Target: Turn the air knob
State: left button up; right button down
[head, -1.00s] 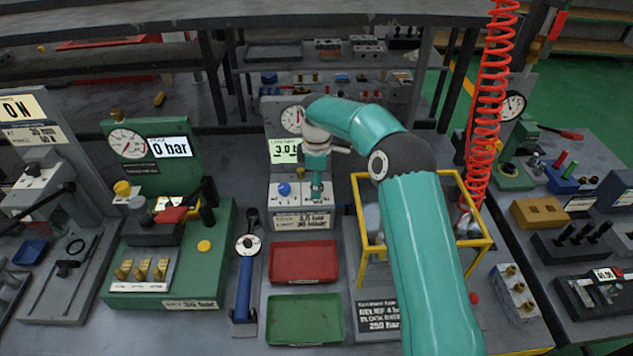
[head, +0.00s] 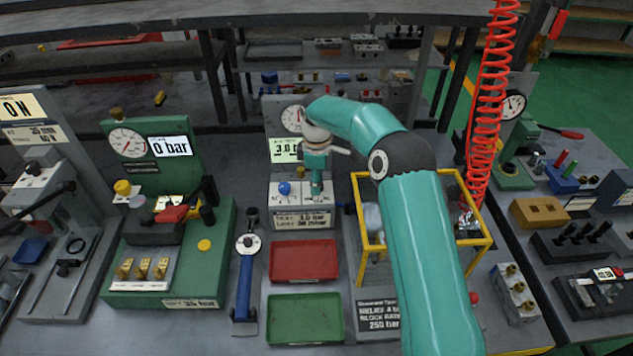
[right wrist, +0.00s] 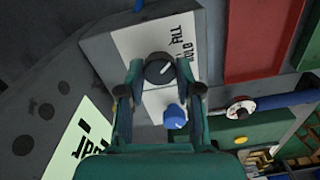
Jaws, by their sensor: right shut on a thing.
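A light panel (head: 301,218) stands below a gauge and a display in the head view. It carries a blue knob (head: 284,188) and a black knob, which my right gripper (head: 317,192) covers from above. In the right wrist view the black knob (right wrist: 159,68) has a pale pointer mark and sits between the two fingers of my right gripper (right wrist: 161,72), which is shut on it. The blue knob (right wrist: 175,116) is beside it, outside the grip. I cannot read which knob is labelled air. My left gripper is in neither view.
A red tray (head: 303,261) and a green tray (head: 305,319) lie in front of the panel. A blue-handled wrench (head: 245,280) lies left of them. A yellow-framed cage (head: 372,251) stands close on the right, partly behind my right arm. A green valve stand (head: 212,272) is further left.

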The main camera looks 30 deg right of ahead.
jog(key=m, duration=0.3)
jog(key=shift+m, duration=0.3)
jog(key=shift+d+m, duration=0.1)
jog(key=shift+m, duration=1.9)
jog(key=shift+w+r, duration=0.1)
jog(key=c, duration=0.8)
grip_release()
jog(key=shift+o, duration=0.2)
notch_tip(320, 180, up, 12)
jog(key=shift+f, duration=0.2)
